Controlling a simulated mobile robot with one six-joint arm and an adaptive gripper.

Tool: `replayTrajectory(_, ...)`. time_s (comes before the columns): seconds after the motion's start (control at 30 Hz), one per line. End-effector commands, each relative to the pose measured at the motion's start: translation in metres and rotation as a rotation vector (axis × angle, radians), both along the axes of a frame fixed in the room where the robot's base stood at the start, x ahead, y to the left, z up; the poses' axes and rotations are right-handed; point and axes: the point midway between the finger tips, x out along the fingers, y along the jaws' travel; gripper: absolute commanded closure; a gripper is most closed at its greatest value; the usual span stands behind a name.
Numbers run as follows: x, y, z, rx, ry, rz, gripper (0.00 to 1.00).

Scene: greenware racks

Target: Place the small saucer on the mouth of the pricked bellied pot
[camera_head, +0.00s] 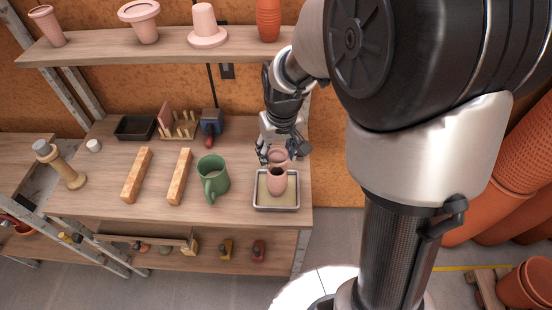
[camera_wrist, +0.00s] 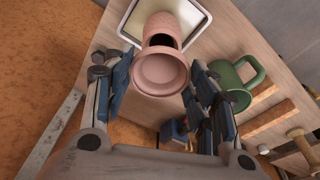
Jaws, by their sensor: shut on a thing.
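The pink bellied pot (camera_head: 277,183) stands upright in a shallow metal-rimmed tray (camera_head: 262,208) on the bench. In the wrist view the pot (camera_wrist: 176,22) shows a textured wall and a dark, uncovered mouth. The small pink saucer (camera_head: 278,154) is held just behind and above the pot's mouth in the head view. In the wrist view the saucer (camera_wrist: 160,73) is a round dish between the fingers, overlapping the near edge of the mouth. My gripper (camera_head: 275,155) is shut on the saucer; its fingers (camera_wrist: 162,76) flank it. Whether saucer and pot touch is unclear.
A green mug (camera_head: 212,178) stands left of the tray, with two wooden bars (camera_head: 180,176) beyond it. A dark tray (camera_head: 135,128) and a blue-topped tool (camera_head: 211,122) sit further back. An upper shelf (camera_head: 180,46) with pots spans above the bench.

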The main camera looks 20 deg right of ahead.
Motion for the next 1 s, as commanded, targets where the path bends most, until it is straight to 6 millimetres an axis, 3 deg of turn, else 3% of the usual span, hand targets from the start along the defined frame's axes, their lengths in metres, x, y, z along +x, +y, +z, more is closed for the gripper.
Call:
replayTrajectory(0.27, -0.001, 0.000, -0.040, 0.000, 0.004, 0.000, 0.72)
replayTrajectory(0.67, 0.000, 0.000, -0.044, 0.000, 0.001, 0.000, 0.72)
replayTrajectory(0.7, 0.000, 0.000, -0.043, 0.000, 0.001, 0.000, 0.46)
replayTrajectory(1.0, 0.000, 0.000, -0.043, 0.000, 0.001, 0.000, 0.28)
